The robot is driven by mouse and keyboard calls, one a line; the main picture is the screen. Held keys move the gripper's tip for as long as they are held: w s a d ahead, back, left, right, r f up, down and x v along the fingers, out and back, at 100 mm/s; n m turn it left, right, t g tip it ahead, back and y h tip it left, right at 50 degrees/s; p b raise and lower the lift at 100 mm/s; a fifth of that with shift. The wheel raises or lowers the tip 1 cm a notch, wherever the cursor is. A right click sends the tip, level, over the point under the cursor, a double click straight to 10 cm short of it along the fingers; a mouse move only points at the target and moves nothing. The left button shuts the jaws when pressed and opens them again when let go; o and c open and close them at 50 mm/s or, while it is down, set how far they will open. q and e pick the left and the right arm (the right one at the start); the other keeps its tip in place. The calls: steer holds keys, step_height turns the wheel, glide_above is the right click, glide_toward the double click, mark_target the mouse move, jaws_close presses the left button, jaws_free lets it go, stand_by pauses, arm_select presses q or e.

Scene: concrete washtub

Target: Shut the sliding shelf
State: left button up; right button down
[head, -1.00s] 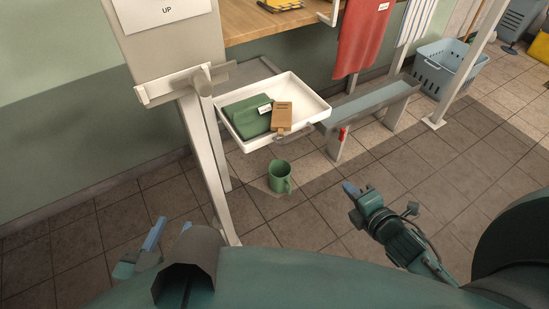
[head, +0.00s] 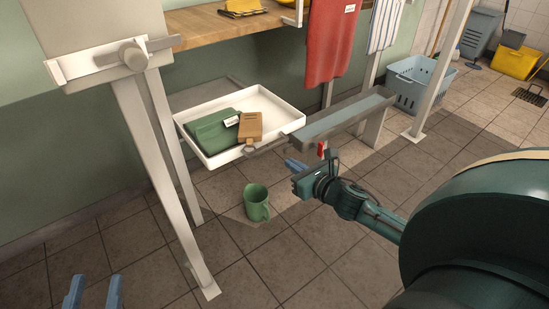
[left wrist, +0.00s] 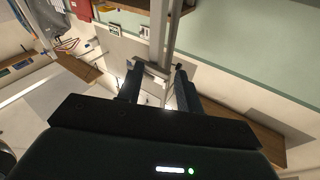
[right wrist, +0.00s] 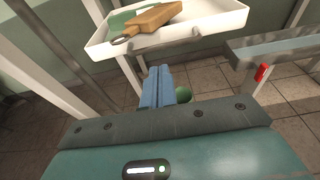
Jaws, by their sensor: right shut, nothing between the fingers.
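The sliding shelf is a white shallow tray (head: 268,101) pulled out below the wooden workbench. It also shows in the right wrist view (right wrist: 215,27). A folded green thing (head: 208,133) with a white label and a small wooden board (head: 250,127) lie in it. My right gripper (head: 297,167) is shut and empty, below and in front of the shelf's near right corner, apart from it; its blue fingers (right wrist: 158,86) are together below the tray. My left gripper (head: 93,292) is open and empty at the bottom left, far from the shelf; its fingers (left wrist: 158,87) stand apart.
A green mug (head: 256,203) stands on the tiled floor below the shelf. A grey rail-like ledge (head: 335,122) with a red tag (head: 322,149) is just right of the shelf. White posts (head: 165,180) stand to the left. A blue basket (head: 418,85) is at the back right.

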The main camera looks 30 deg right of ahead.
arm_select(q)
steer(key=shift+d+n+h+b, duration=0.3)
steer(key=shift+n+b, duration=0.1)
steer(key=shift+b, duration=0.9)
arm_select(e)
steer(key=x, duration=0.8)
steer(key=shift+w+a+f, duration=0.1)
steer(key=shift+w, duration=0.15)
